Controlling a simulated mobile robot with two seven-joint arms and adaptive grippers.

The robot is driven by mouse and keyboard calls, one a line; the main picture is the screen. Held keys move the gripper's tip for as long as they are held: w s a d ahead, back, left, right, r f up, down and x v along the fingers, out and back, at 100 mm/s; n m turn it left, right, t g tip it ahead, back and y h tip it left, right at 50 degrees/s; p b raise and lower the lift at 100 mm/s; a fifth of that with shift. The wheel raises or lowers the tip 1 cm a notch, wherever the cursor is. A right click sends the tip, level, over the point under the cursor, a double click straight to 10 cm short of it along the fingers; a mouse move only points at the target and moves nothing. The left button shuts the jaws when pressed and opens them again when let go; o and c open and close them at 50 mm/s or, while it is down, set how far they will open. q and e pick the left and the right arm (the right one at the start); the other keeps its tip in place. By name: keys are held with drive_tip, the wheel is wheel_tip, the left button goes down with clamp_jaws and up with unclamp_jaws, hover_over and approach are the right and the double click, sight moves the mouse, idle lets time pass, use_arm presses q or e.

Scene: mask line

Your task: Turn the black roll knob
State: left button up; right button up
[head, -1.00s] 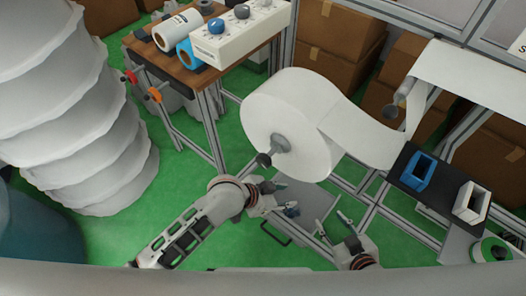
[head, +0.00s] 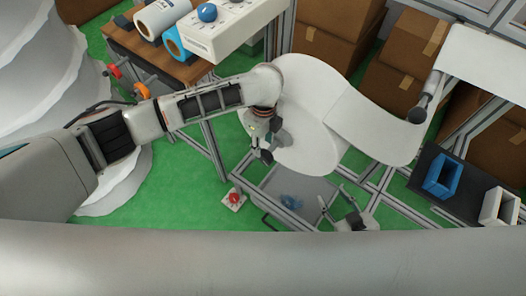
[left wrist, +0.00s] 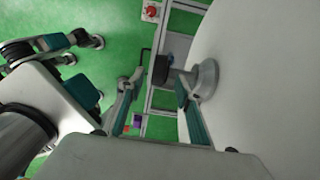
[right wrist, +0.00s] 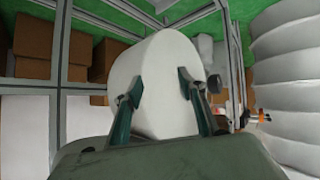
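The large white roll (head: 312,90) hangs on a stand. Its black roll knob (left wrist: 160,70) sticks out from the grey hub (left wrist: 206,78) in the left wrist view. My left gripper (left wrist: 157,76) is open, with one finger on each side of the knob; I cannot tell whether they touch it. In the head view the left gripper (head: 262,146) is at the roll's near face, partly covering the hub. My right gripper (head: 334,197) is open and empty, low beside the frame.
A red button box (head: 234,200) sits low beside the metal frame. A wooden table (head: 125,40) with a white control box (head: 230,30) stands at the upper left. A dark shelf with a blue holder (head: 442,176) is at the right. Cardboard boxes (head: 330,45) stand behind.

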sight(263, 152)
use_arm(q)
drive_tip(key=f+b, duration=0.1)
drive_tip(key=f, duration=0.1)
drive_tip(key=f+b, duration=0.1)
drive_tip(key=f, duration=0.2)
drive_tip(key=shift+s+f, duration=0.2)
drive_tip(key=shift+f, duration=0.8)
drive_tip(key=shift+w, duration=0.1)
drive_tip(key=shift+f, duration=0.1)
clamp_jaws()
use_arm(e)
drive_tip(key=shift+s+d+f, duration=0.1)
drive_tip(key=shift+d+f, duration=0.05)
drive_tip(key=shift+f, duration=0.45)
drive_tip(key=shift+s+d+f, duration=0.1)
drive_tip(key=shift+d+f, duration=0.05)
drive_tip(key=shift+f, duration=0.4)
